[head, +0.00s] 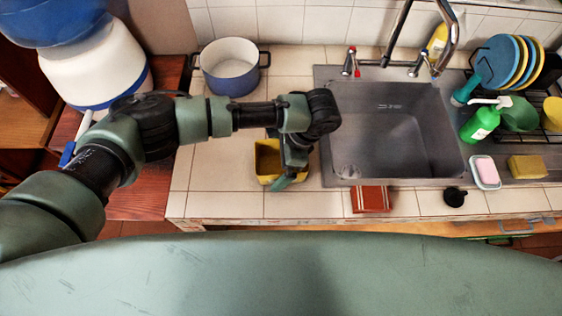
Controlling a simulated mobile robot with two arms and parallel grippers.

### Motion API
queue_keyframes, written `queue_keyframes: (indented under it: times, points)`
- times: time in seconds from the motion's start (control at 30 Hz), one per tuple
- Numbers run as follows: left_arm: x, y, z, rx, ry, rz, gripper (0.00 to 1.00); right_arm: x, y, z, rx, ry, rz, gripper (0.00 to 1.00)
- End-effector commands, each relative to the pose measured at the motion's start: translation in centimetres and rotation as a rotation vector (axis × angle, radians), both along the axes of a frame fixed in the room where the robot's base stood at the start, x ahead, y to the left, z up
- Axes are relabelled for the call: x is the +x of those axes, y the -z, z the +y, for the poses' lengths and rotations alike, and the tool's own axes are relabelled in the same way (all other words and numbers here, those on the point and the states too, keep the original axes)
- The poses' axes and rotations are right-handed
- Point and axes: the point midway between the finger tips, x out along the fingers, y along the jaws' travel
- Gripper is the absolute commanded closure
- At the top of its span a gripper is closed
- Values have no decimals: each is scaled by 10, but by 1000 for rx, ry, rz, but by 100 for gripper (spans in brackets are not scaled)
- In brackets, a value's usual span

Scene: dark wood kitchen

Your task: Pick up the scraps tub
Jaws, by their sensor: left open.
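The scraps tub appears to be the small yellow open tub (265,152) on the tiled counter, left of the sink. My left arm reaches in from the left, and its left gripper (284,182) points down at the tub's right side. The gripper is open. It covers part of the tub's right side, and I cannot tell whether a finger touches the tub or is inside it. My right gripper is not in view.
A blue and white pot (230,72) stands behind the tub. The steel sink (395,130) lies to the right. A red-brown box (370,199) and a small black item (454,196) sit at the front edge. Tiles left of the tub are clear.

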Motion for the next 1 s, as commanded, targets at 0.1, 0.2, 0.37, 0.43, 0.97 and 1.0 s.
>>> queue_keyframes:
  times: [0.1, 0.2, 0.37, 0.43, 0.97, 1.0]
  points:
    - [0, 0, 0, 0, 0, 0, 11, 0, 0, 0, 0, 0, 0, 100]
    - [0, 0, 0, 0, 0, 0, 39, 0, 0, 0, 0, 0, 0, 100]
    - [0, 0, 0, 0, 0, 0, 53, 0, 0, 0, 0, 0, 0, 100]
    - [0, 0, 0, 0, 0, 0, 54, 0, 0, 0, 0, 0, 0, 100]
    - [1, -66, 0, -4, 1, -6, 54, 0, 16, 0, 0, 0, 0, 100]
    - [1, -79, -1, -5, 1, -4, 54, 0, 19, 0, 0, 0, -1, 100]
